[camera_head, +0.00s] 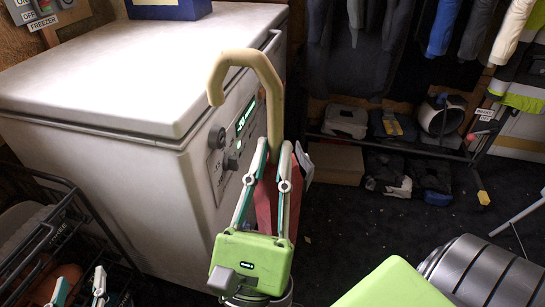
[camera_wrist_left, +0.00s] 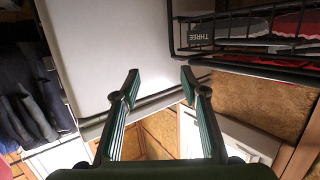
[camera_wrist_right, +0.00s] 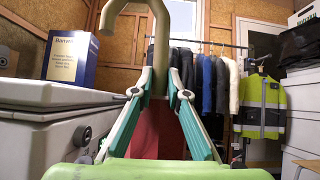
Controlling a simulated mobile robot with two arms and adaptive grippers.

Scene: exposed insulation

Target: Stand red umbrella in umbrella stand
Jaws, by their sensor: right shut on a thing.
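The red umbrella (camera_head: 264,205) has a beige hooked handle that rises above my right gripper (camera_head: 271,150). The right gripper is shut on it just below the handle, beside the front of the white freezer. The right wrist view also shows the red canopy (camera_wrist_right: 157,135) behind the fingers, with its lower end hidden. My left gripper (camera_head: 79,285) is at the bottom left of the head view, beside a wire rack. In the left wrist view its fingers (camera_wrist_left: 160,76) are apart with nothing between them. I cannot make out an umbrella stand in any view.
The white chest freezer (camera_head: 130,80) fills the left and has a blue box (camera_head: 168,8) on top. A black wire rack (camera_head: 40,262) stands at lower left. A low shoe rack (camera_head: 392,143) stands under hanging clothes at the back. Dark floor is free at centre right.

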